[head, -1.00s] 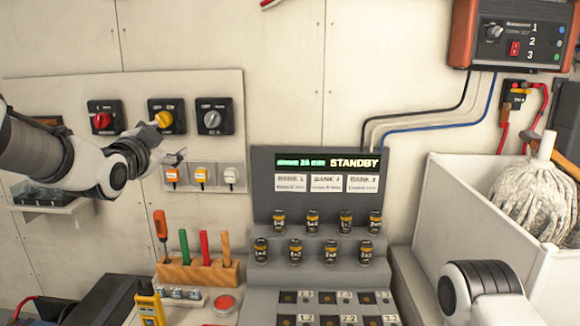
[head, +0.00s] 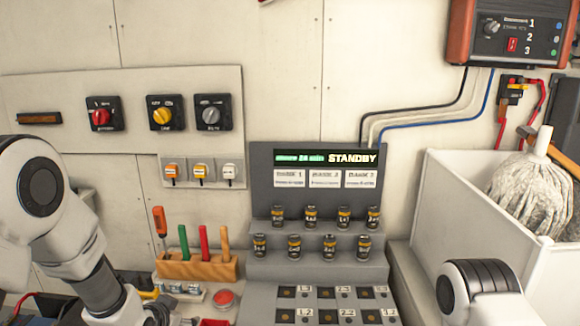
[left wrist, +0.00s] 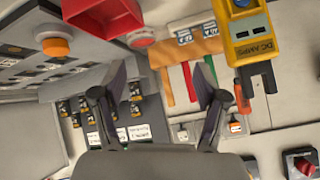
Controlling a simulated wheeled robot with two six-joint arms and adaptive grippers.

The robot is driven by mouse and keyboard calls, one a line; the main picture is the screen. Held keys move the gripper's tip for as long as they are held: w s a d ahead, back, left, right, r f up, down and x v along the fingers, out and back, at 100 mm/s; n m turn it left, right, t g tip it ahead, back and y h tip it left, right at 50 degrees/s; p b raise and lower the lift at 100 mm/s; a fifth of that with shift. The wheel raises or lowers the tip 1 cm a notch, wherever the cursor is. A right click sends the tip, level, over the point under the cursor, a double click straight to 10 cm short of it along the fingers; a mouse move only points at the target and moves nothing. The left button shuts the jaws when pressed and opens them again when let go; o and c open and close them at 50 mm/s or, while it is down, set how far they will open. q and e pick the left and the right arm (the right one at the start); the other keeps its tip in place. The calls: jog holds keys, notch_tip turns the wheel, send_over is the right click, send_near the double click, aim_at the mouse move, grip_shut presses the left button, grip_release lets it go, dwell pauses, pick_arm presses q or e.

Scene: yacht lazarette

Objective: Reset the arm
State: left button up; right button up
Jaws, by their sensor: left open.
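My left arm (head: 60,220) bends down at the lower left of the head view, and its gripper is cut off or hidden there. In the left wrist view my left gripper (left wrist: 165,70) is open, its two fingers apart with nothing between them. On the wall panel are a red rotary switch (head: 101,117), a yellow one (head: 162,115) and a grey one (head: 211,113); my arm is clear of them. My right arm (head: 480,285) shows only a link at the lower right; its gripper is out of view.
A wooden tool block (head: 200,267) and a red button (head: 223,298) are near my left arm. A yellow meter (left wrist: 247,35) is close in the left wrist view. A stepped battery rack (head: 315,265) fills the middle; a white bin (head: 470,200) stands right.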

pick_arm(q)
jog(key=s+f+n+g, duration=0.3)
jog(key=s+f+g, duration=0.2)
jog(key=s+f, duration=1.3)
jog(key=s+f+n+g, duration=0.1)
jog(key=s+f+g, duration=0.1)
jog(key=s, duration=0.6)
jog(key=s+f+n+g, duration=0.1)
jog(key=s+f+g, duration=0.1)
jog(key=s, duration=0.7)
jog(key=shift+s+a+f+g+y, duration=0.2)
jog(key=shift+f+g+y, duration=0.1)
jog(key=shift+f, duration=0.4)
jog(key=shift+w, duration=0.1)
